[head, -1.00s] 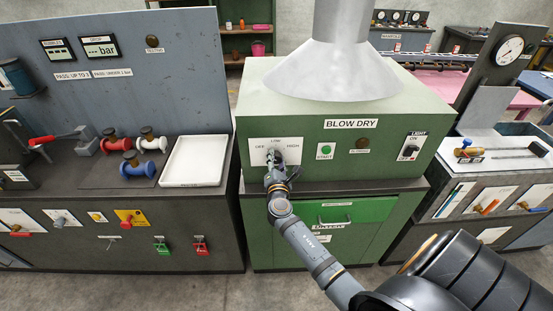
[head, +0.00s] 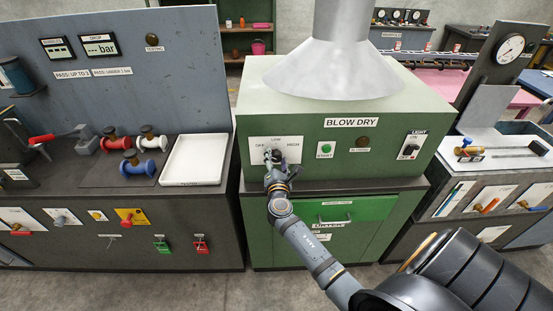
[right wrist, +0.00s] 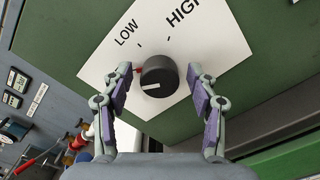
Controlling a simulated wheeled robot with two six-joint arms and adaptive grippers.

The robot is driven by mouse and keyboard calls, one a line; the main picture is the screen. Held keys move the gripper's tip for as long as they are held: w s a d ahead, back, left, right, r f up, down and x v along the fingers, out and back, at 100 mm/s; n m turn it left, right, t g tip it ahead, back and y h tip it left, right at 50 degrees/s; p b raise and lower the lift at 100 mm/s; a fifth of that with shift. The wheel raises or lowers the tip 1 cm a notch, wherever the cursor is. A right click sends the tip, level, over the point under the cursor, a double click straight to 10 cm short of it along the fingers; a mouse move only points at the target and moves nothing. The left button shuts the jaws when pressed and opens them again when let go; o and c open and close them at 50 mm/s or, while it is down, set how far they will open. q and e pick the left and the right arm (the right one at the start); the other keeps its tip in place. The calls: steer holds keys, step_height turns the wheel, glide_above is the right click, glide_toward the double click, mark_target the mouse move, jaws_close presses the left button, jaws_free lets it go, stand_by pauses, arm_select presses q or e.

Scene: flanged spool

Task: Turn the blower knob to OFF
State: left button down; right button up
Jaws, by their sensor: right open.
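The blower knob (right wrist: 158,76) is dark and round with a white mark on its face. It sits on a white label plate (right wrist: 205,50) with LOW and HIGH readable in the right wrist view. The mark points roughly left there, away from HIGH; its exact setting is hard to tell. A small red mark shows beside the knob. In the head view OFF is at the left of the plate (head: 293,146). My right gripper (right wrist: 160,80) is open, its fingers on either side of the knob with gaps visible. It also shows in the head view (head: 274,163). My left gripper is not in view.
The knob is on the green BLOW DRY cabinet (head: 300,118), under a metal hood (head: 335,72). A green START button (head: 326,149) and a LIGHT switch (head: 410,146) are to the right. A white tray (head: 194,182) and several spools stand on the left bench.

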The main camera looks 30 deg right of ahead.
steer(key=v, duration=1.1)
steer(key=shift+s, duration=0.35)
steer(key=shift+a, duration=0.1)
steer(key=s+a+f+m+g+y, duration=0.1)
steer(key=s+f+m+g+y, duration=0.15)
steer(key=f, duration=0.85)
steer(key=s+a+f+m+g+y, duration=0.2)
steer(key=s+f, duration=0.2)
steer(key=f, duration=0.6)
steer(key=s+a+f+m+g+y, duration=0.1)
steer(key=s+f+m+g+y, duration=0.15)
steer(key=f, duration=0.85)
steer(key=s+f+m+g, duration=0.2)
steer(key=s+f+m, duration=0.2)
steer(key=s, duration=0.6)
steer(key=s+f+m+g+y, duration=0.1)
steer(key=s+f+m+g, duration=0.1)
steer(key=s+f+m, duration=0.3)
steer(key=s+d+f+m+g, duration=0.1)
steer(key=s+f+m+g, duration=0.2)
steer(key=s+f, duration=0.7)
steer(key=s+m, duration=0.1)
steer(key=s, duration=0.4)
steer(key=shift+m+y, duration=0.3)
steer(key=shift+y, duration=0.1)
steer(key=shift+s+d, duration=0.1)
steer(key=shift+s, duration=0.05)
